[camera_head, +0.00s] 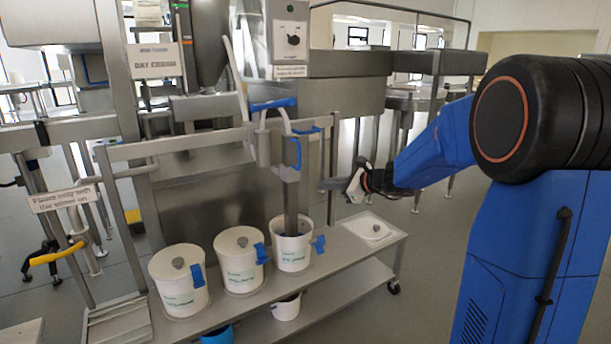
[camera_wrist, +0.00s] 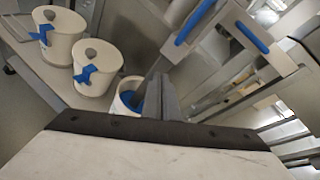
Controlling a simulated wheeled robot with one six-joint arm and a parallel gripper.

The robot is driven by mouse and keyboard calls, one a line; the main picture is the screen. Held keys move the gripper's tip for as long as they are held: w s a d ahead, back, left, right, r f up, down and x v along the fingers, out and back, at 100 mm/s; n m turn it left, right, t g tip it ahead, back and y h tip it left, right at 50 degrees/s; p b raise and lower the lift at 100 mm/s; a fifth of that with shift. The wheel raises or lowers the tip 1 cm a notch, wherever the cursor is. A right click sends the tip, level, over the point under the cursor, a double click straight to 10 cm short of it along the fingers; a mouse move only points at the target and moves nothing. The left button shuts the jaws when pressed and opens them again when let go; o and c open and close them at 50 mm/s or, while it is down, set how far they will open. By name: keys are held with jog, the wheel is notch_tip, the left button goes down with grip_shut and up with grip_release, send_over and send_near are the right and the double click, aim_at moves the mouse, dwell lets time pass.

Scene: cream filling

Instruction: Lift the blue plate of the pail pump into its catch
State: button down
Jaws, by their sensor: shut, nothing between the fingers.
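The pail pump (camera_head: 290,190) stands at the bench, its grey column reaching down into an open white pail (camera_head: 292,258). Blue shows inside that pail in the wrist view (camera_wrist: 132,100); it looks like the blue plate, largely hidden by the rim and my fingers. Blue bars are on the pump's upper part, one a loop (camera_head: 296,153) on the column's right side. The catch cannot be made out.
Two lidded white pails (camera_head: 179,282) (camera_head: 239,260) stand left of the open one on the steel bench (camera_head: 345,268). A switch box (camera_head: 289,38) hangs above. Floor right of the bench is clear.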

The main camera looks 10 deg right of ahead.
jog(key=w+a+f+m, duration=0.1)
jog(key=w+a+f, duration=0.1)
jog(key=w, duration=0.3)
jog(key=w+a+f, duration=0.2)
jog(key=w, duration=0.3)
jog(key=shift+t, duration=0.3)
jog(key=shift+s+a+r, duration=0.15)
jog(key=shift+s+r, duration=0.05)
jog(key=shift+r, duration=0.55)
jog(key=shift+s+a+r, duration=0.15)
jog(key=shift+s+r, duration=0.05)
jog(key=shift+r, duration=0.5)
jog(key=shift+s+a+r, duration=0.15)
jog(key=shift+s+r, duration=0.05)
jog(key=shift+r, duration=0.55)
notch_tip(320, 180, up, 18)
jog(key=shift+r, duration=0.1)
